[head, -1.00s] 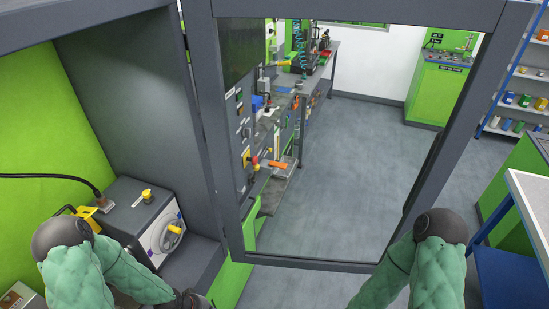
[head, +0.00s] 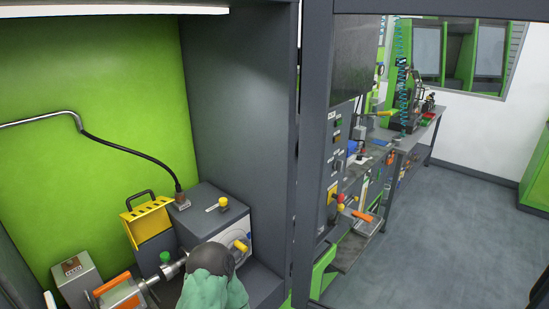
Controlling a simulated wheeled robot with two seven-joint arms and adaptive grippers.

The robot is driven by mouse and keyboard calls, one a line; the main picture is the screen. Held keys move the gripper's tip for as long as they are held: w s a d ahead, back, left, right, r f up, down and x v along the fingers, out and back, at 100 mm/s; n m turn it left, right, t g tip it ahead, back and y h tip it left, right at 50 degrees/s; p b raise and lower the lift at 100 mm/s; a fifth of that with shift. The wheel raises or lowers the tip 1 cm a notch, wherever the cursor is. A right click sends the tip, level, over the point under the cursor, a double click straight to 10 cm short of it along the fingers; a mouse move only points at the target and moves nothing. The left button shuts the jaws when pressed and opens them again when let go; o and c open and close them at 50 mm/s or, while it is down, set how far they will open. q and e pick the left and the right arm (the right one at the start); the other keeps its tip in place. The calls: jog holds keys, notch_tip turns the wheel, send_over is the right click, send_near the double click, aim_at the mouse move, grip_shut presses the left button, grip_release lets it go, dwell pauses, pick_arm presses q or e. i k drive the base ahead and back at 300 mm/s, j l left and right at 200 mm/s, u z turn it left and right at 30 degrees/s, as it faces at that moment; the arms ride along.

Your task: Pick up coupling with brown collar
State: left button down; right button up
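In the head view a black cable ends in a plug (head: 182,199) with a brownish collar at its base. It sits upright on top of the grey box (head: 205,222) in the green-walled bay. I cannot tell for sure whether this is the coupling with the brown collar; I see no other clear candidate. A green-sleeved part of my arm with a dark joint shows at the bottom and hides part of the grey box's front.
A yellow holder with a handle (head: 147,218) stands left of the grey box. A dark upright post (head: 312,150) separates the bay from a bench (head: 425,130) and open floor at right.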

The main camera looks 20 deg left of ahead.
aim_at(180, 194)
jog(key=k+l+u, duration=0.1)
jog(key=u, duration=0.25)
jog(key=k+u, duration=0.45)
jog(key=u, duration=0.55)
